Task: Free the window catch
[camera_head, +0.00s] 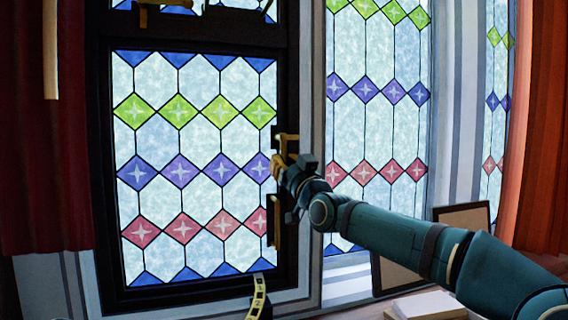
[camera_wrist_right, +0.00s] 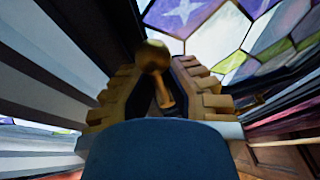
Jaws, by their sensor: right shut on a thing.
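The window (camera_head: 195,185) has a dark frame and leaded panes with green, purple and red diamonds. It looks shut in its frame. The brass window catch (camera_head: 286,139) is on the right side of that frame, partly hidden by my right gripper (camera_head: 279,166). In the right wrist view, a brass knob on a short stem (camera_wrist_right: 152,56) stands between the ridged yellow fingers of my right gripper (camera_wrist_right: 160,88). The fingers are closed around the stem, with the knob beyond their tips.
A long brass fitting (camera_head: 273,222) runs down the frame below the catch. Red curtains (camera_head: 45,160) hang at both sides. White books or papers (camera_head: 430,305) lie at lower right.

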